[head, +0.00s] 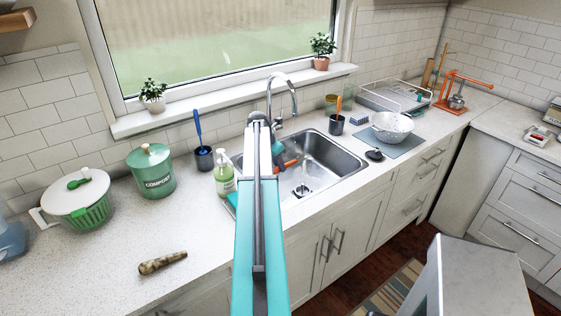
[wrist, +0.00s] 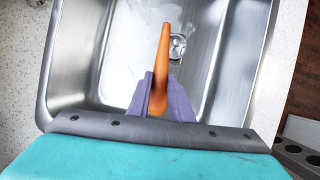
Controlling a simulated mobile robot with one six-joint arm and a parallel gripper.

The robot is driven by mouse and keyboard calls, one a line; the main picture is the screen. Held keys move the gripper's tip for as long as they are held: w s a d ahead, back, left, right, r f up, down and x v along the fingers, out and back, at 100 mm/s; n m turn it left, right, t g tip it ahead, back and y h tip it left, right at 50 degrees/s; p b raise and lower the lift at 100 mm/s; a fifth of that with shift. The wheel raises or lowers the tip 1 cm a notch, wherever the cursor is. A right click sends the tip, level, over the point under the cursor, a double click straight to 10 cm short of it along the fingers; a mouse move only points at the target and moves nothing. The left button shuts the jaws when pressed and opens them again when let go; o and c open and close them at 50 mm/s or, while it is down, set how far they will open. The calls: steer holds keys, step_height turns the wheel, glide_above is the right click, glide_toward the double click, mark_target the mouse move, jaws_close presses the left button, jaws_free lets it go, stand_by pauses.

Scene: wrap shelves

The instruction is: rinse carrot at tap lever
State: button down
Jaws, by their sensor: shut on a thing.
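An orange carrot (wrist: 161,65) is pinched between the purple fingers of my gripper (wrist: 158,98). Its narrow end points away from the gripper, over the sink basin. In the head view the carrot (head: 288,163) shows just right of my gripper (head: 277,152), over the left part of the steel sink (head: 335,152). The curved chrome tap (head: 281,77) stands behind the sink, its spout end above the basin. The tap's lower part is partly hidden by my arm, and I cannot clearly make out its lever. I cannot tell whether water is running.
A soap bottle (head: 224,178) and a dark cup with a blue brush (head: 202,155) stand left of the sink. A green compost bin (head: 151,170), a salad spinner (head: 80,200) and a brown pestle-like thing (head: 162,262) are further left. A white colander (head: 391,127) is at right.

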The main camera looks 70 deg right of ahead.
steer(key=shift+s+a, duration=0.2)
steer(key=shift+a, duration=1.25)
stand_by(0.7)
steer(key=a+r+p, duration=0.4)
steer(key=a, duration=0.1)
steer(key=shift+s, duration=0.45)
steer(key=shift+s, duration=0.1)
stand_by(0.5)
